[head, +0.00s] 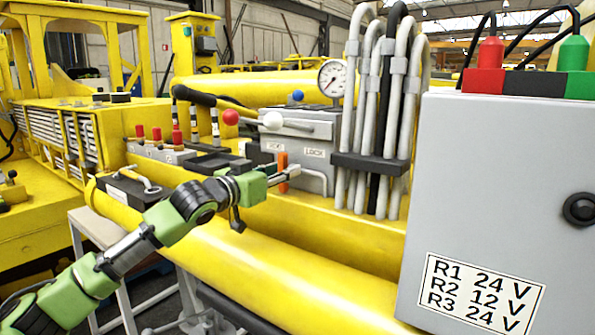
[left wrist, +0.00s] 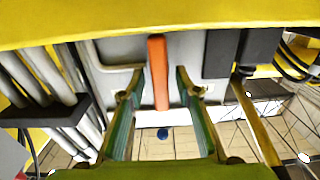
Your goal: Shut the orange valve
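The orange valve (head: 282,159) is an upright handle on the grey LOCK-labelled box at the middle of the head view. My left gripper (head: 289,173) reaches in from the left and sits right at the handle, partly covering it. In the left wrist view the orange valve (left wrist: 158,72) stands between the two green fingers of my left gripper (left wrist: 153,88). The fingers are spread, with a gap showing on each side of the handle. My right gripper is not in view.
Levers with a red knob (head: 231,117) and a white knob (head: 273,121) stick out above the valve. Grey hoses (head: 353,120) and a pressure gauge (head: 333,78) stand to the right. A large grey electrical box (head: 500,180) fills the right side. A yellow boom (head: 270,265) runs below.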

